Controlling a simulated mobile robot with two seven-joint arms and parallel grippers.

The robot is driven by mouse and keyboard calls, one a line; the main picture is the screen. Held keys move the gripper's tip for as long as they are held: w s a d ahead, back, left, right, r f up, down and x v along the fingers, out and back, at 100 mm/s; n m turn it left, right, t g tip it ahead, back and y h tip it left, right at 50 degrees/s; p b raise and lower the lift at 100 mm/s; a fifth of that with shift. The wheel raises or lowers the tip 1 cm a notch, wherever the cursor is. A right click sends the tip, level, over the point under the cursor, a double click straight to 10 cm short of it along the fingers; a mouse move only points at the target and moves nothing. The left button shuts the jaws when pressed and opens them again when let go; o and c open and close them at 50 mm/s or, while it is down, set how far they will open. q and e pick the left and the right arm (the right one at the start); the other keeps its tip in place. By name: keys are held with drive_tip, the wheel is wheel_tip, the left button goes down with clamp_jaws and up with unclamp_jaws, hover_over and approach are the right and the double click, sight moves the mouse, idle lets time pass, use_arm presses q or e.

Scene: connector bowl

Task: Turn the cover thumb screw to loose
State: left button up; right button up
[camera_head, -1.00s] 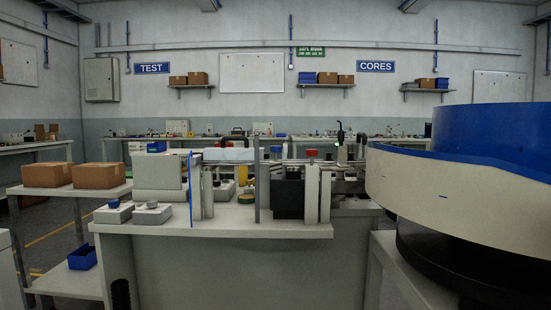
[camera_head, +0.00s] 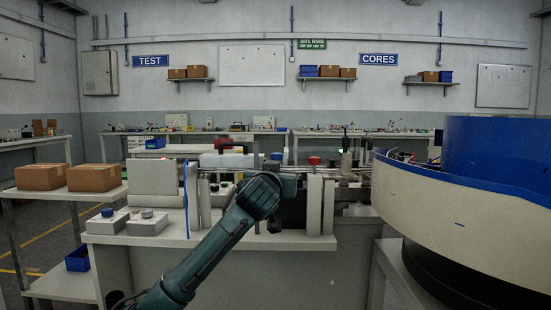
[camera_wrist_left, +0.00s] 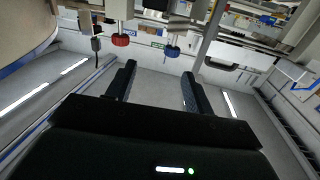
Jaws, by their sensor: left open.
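My left arm reaches up from the bottom of the head view, its wrist (camera_head: 260,195) in front of the middle of the bench machine. In the left wrist view my left gripper (camera_wrist_left: 158,72) is open, with nothing between its two dark fingers. A red knob (camera_wrist_left: 120,40) and a blue knob (camera_wrist_left: 172,51) show beyond the fingertips, both apart from them. The red knob also shows in the head view (camera_head: 314,160), on top of the machine just right of my wrist. I cannot tell which knob is the cover thumb screw. My wrist hides part of the machine.
A large cream and blue bowl (camera_head: 460,200) fills the right side. Two small grey boxes with knobs, one of them blue-topped (camera_head: 107,222), sit at the bench's front left. Upright pale plates (camera_head: 322,205) stand right of my wrist. Cardboard boxes (camera_head: 94,177) lie at left.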

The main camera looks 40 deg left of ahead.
sight(276, 155)
use_arm(q)
drive_tip(key=shift+n+y, duration=0.4)
drive_tip(key=shift+n, duration=0.2)
drive_tip(key=x, duration=0.4)
drive_tip(key=s+a+r+x, duration=0.1)
drive_tip(key=x, duration=0.4)
drive_tip(key=a+r+x, duration=0.1)
drive_tip(key=x, duration=0.3)
drive_tip(key=shift+a, duration=0.1)
drive_tip(key=shift+c, duration=0.2)
drive_tip(key=shift+g, duration=0.3)
drive_tip(key=c, duration=0.9)
